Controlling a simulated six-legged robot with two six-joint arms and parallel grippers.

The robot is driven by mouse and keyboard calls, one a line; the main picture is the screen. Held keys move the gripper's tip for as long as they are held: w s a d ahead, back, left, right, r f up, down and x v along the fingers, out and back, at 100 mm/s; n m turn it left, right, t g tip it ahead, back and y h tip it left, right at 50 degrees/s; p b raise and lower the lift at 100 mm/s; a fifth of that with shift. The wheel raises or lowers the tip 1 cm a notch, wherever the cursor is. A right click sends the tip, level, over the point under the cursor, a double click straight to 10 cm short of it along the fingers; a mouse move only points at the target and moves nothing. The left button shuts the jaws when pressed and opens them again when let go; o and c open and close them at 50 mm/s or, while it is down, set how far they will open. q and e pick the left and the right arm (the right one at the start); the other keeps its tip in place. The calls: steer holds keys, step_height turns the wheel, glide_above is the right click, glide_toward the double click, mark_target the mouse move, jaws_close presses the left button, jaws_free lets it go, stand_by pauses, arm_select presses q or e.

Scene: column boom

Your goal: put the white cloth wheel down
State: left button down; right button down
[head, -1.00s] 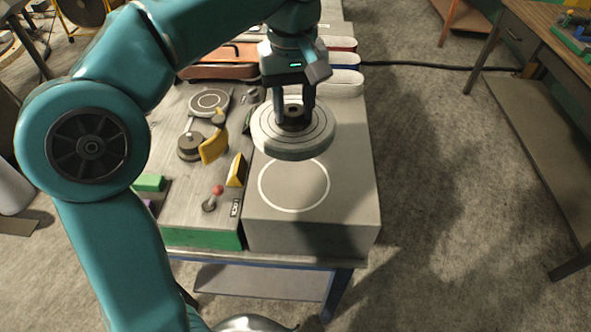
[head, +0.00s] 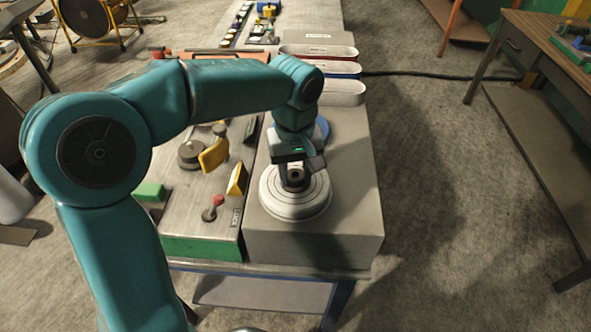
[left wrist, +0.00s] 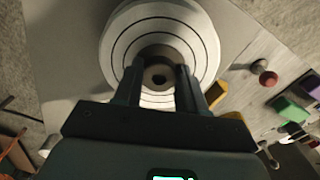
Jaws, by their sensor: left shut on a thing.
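The white cloth wheel (head: 296,205) is a thick round disc with dark rings and a dark hub. It lies flat at the front of the grey block top (head: 345,215), where it covers the white circle outline; whether it touches the top is hard to tell. My left gripper (head: 293,182) points down from above and is shut on the wheel's hub. In the left wrist view the two fingers (left wrist: 160,90) sit on either side of the hub, and the wheel (left wrist: 200,45) spreads around them. My right gripper is not in view.
A blue disc (head: 321,130) lies behind the wheel, partly hidden by my arm. Left are a yellow lever (head: 214,155), a yellow wedge (head: 236,180) and a red-knobbed stick (head: 217,201). Looped belts (head: 340,92) lie behind. The block's right side is clear.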

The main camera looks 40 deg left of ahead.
mark_target(295, 177)
arm_select(q)
steer(key=shift+f, duration=0.2)
steer(key=c, duration=0.6)
jaws_free()
steer(key=shift+c, duration=0.2)
steer(key=shift+r, duration=0.1)
step_height(295, 177, up, 12)
steer(key=shift+r+p, duration=0.15)
steer(key=shift+p, duration=0.2)
steer(key=shift+s, duration=0.15)
